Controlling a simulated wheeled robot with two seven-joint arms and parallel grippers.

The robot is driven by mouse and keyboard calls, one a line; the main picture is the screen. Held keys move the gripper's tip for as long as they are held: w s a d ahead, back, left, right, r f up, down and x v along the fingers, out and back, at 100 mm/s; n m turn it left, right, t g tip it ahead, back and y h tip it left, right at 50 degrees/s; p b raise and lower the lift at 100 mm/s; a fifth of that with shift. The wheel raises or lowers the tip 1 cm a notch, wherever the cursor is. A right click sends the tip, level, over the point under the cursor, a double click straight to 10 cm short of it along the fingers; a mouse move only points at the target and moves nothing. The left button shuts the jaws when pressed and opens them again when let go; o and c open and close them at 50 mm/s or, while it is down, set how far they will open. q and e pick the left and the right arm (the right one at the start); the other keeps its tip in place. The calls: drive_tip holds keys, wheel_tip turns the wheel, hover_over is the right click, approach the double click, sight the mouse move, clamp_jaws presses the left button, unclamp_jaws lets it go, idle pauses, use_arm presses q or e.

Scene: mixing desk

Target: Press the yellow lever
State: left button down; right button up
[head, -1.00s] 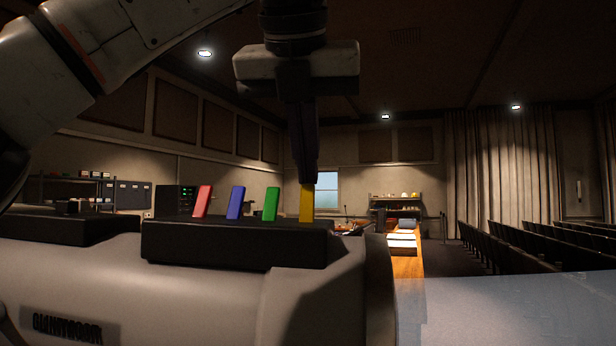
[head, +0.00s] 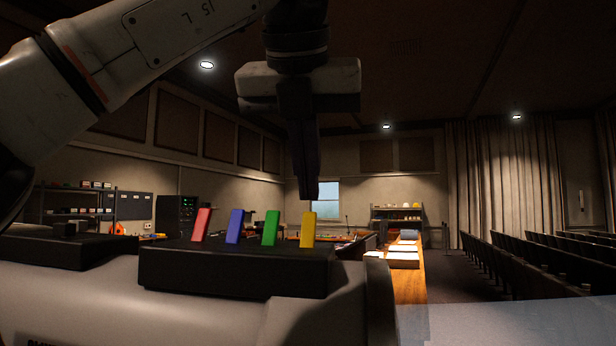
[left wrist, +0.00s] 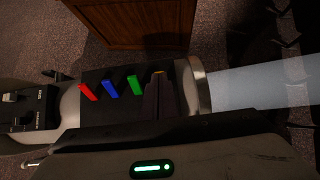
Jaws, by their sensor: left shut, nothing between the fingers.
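A black box (head: 230,270) carries a row of slanted levers: red (head: 201,225), blue (head: 235,227), green (head: 270,228) and yellow (head: 308,230). The yellow lever is the rightmost. My left gripper (head: 308,196) points down with its dark fingers together and empty. Its tips are just above the top of the yellow lever, with a small gap showing in the head view. My right gripper is not in view.
Another black unit with controls (left wrist: 22,112) stands left of the lever box. A wooden cabinet (left wrist: 133,22) is beyond it in the wrist view. Shelves, a long wooden table (head: 409,283) and rows of seats (head: 530,262) are farther back.

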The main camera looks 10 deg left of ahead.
use_arm(q)
drive_tip(key=shift+s+r, duration=0.2)
drive_tip(key=shift+r, duration=0.1)
drive_tip(key=p+v, duration=0.1)
drive_tip(key=v, duration=0.8)
drive_tip(key=shift+s+r, duration=0.2)
